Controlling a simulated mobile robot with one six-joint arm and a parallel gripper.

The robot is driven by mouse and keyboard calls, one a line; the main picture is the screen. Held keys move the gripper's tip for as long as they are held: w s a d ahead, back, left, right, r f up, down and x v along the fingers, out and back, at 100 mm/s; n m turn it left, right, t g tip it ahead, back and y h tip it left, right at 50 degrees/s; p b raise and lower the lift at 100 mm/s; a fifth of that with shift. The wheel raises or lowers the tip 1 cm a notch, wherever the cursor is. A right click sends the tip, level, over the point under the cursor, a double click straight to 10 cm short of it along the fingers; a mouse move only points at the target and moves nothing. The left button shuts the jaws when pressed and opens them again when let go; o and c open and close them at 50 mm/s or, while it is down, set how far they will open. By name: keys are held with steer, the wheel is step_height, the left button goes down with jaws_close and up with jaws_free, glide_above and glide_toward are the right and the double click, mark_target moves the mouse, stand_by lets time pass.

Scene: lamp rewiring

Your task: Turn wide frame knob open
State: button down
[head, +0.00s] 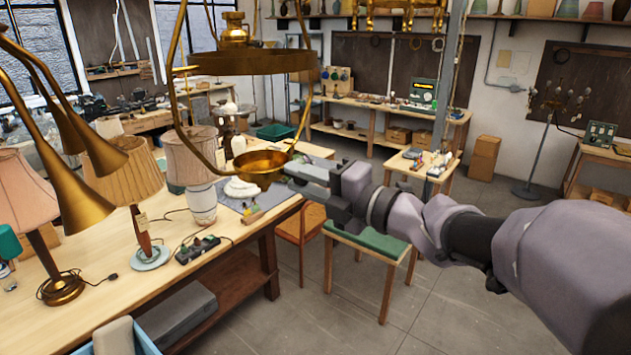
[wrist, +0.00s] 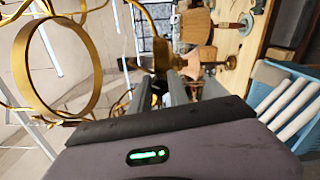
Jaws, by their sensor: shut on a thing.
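A wide brass frame hangs at the upper left of centre in the head view, with a curved arm (head: 176,88) running down to a brass cup (head: 262,164) at its bottom. My gripper (head: 290,172) reaches in from the right, its fingertips at the right side of this cup. In the wrist view my gripper (wrist: 162,86) is shut on a small part at the frame, taken as the wide frame knob. The knob is mostly hidden between the fingers, so its turned position cannot be told.
A long wooden bench (head: 100,290) on the left carries several lamps, including a brass horn-shaped lamp (head: 75,185) close by. A green-topped stool (head: 368,243) stands below my arm. A blue bin (wrist: 268,85) shows at the right of the wrist view. Open floor lies at the lower right.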

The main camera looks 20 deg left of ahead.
steer(key=m+p, duration=0.1)
steer(key=m, duration=0.5)
steer(key=m+p, duration=0.1)
steer(key=m, duration=0.2)
steer(key=shift+r+m, duration=0.1)
steer(key=shift+m, duration=0.2)
steer(key=shift+m+p, duration=0.45)
steer(key=shift+m, duration=1.05)
steer(key=c, duration=1.3)
jaws_free()
steer(key=shift+o, duration=0.2)
steer(key=b+v, duration=0.3)
steer(key=v, duration=1.4)
steer(key=shift+d+b, duration=0.25)
steer(key=shift+b, duration=0.1)
